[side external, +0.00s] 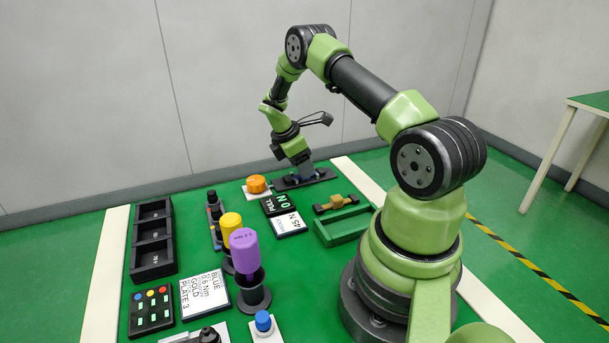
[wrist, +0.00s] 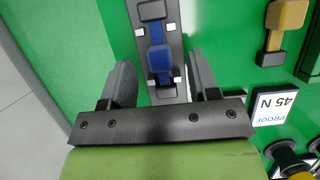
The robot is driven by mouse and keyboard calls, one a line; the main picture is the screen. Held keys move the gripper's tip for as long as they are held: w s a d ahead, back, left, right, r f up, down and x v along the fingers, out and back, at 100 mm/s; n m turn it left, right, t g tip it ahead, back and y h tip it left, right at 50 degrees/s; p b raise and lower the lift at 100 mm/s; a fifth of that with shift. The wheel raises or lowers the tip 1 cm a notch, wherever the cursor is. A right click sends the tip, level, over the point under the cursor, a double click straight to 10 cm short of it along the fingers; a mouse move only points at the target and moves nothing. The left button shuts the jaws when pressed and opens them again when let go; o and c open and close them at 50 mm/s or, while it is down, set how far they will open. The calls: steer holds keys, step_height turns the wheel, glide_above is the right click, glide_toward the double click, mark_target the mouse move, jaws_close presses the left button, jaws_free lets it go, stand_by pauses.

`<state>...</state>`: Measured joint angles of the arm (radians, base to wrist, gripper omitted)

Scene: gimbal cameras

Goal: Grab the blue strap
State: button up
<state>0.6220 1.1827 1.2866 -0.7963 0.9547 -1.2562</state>
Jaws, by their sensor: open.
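The blue strap (wrist: 158,58) lies lengthwise on a dark plate (wrist: 168,17) with small light squares along it, in the upper middle of the wrist view. My gripper (wrist: 161,80) is open, with one grey finger on each side of the strap and a gap to it on both sides. Nothing is held. In the side view my gripper (side external: 305,168) is low over the dark plate (side external: 322,175) at the back of the green work surface. The strap is mostly hidden there behind the gripper. I cannot tell the exact height of the fingertips.
An orange knob (side external: 257,183) stands left of the plate. A gold-and-black piece (side external: 337,203) and a green tray (side external: 345,228) lie nearer my base. A "45 N" card (side external: 289,224), a purple cylinder (side external: 243,250) and a black compartment bin (side external: 153,263) are further left.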

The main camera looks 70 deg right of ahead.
steer(key=shift+x, duration=0.85)
jaws_close()
steer(key=shift+r, duration=0.15)
